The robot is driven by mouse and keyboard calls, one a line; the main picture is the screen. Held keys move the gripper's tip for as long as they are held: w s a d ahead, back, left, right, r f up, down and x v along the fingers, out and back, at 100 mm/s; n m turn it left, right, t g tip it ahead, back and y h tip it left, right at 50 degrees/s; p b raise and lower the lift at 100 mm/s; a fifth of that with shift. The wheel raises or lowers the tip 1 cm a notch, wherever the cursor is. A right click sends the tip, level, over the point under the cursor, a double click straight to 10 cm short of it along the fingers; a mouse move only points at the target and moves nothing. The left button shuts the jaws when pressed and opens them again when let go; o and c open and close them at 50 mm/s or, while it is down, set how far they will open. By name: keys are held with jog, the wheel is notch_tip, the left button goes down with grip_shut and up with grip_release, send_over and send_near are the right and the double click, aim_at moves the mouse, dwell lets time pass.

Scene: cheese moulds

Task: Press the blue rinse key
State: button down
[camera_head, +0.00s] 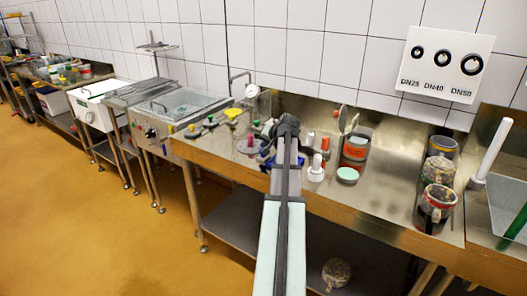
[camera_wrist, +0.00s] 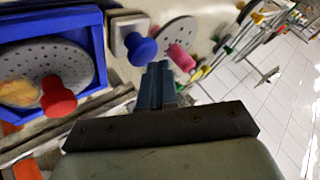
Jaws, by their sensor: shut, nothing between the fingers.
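My gripper (camera_head: 287,125) is above the steel bench, in the middle of the head view. In the wrist view its dark fingers (camera_wrist: 159,72) are shut together with nothing between them. A blue round knob (camera_wrist: 141,50) on a pale square plate lies just beyond the fingertips, apparently close to them; I cannot tell if they touch. No label shows on it, so I cannot tell whether it is the rinse key. In the head view, the steel unit (camera_head: 165,125) at left has small controls on its front, too small to read; no blue key is clear there.
In the wrist view a blue square mould (camera_wrist: 101,60) holds a perforated disc with a red knob (camera_wrist: 57,97). On the bench (camera_head: 385,208) stand a white peg (camera_head: 316,170), an orange-labelled container (camera_head: 356,146) and several tins (camera_head: 435,207).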

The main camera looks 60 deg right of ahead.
jog(key=shift+f, duration=0.25)
dwell(0.4)
jog(key=shift+f, duration=0.45)
dwell(0.6)
jog(key=shift+r, duration=0.7)
jog(key=shift+r, duration=3)
